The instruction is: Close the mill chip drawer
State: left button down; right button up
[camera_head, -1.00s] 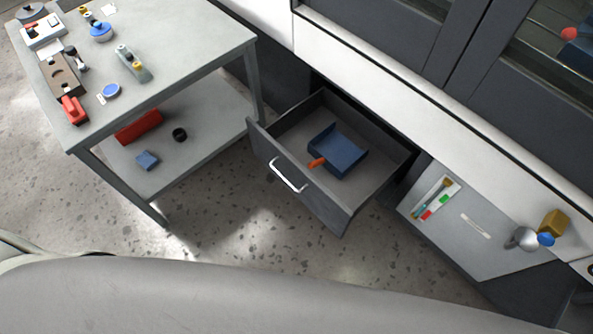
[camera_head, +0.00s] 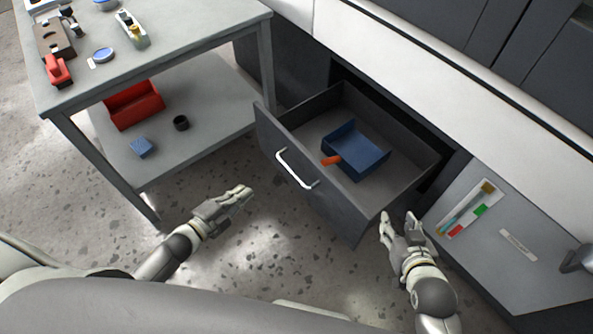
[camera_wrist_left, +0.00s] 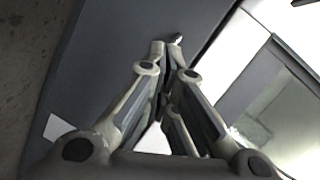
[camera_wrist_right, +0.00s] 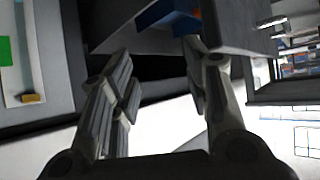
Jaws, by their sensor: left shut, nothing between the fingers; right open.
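The grey chip drawer (camera_head: 320,205) is pulled out of the white and dark mill cabinet, with a pale bar handle (camera_head: 294,170) on its front. A blue scoop-like tray (camera_head: 362,158) with an orange handle lies inside it. My left gripper (camera_head: 246,192) is shut and empty, in front of the drawer's left part and apart from it in the head view. My right gripper (camera_head: 398,216) is open and empty, near the drawer's front right corner. The drawer also shows in the right wrist view (camera_wrist_right: 232,28), beyond the open fingers.
A grey table (camera_head: 190,32) with tools stands at the left; its lower shelf holds a red bin (camera_head: 134,108), a blue block and a black ring. A grey panel (camera_head: 500,275) with markers is at the right. Speckled floor in front of the drawer is clear.

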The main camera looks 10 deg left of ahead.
pick_arm(q)
jog(key=d+r+m+h+b, duration=0.4)
jog(key=r+m+h, duration=0.1)
jog(key=m, duration=0.2)
jog(key=b, duration=0.3)
send_near(304, 155)
jog(key=x, duration=0.6)
jog(key=shift+r, duration=0.1)
jog(key=shift+w+d, duration=0.45)
pick_arm(e)
notch_tip(304, 155, up, 21)
jog(key=w+a+t+y, duration=0.1)
jog(key=a+t+y, duration=0.1)
jog(key=t, duration=0.7)
jog(key=shift+y, duration=0.3)
jog(key=shift+w, duration=0.1)
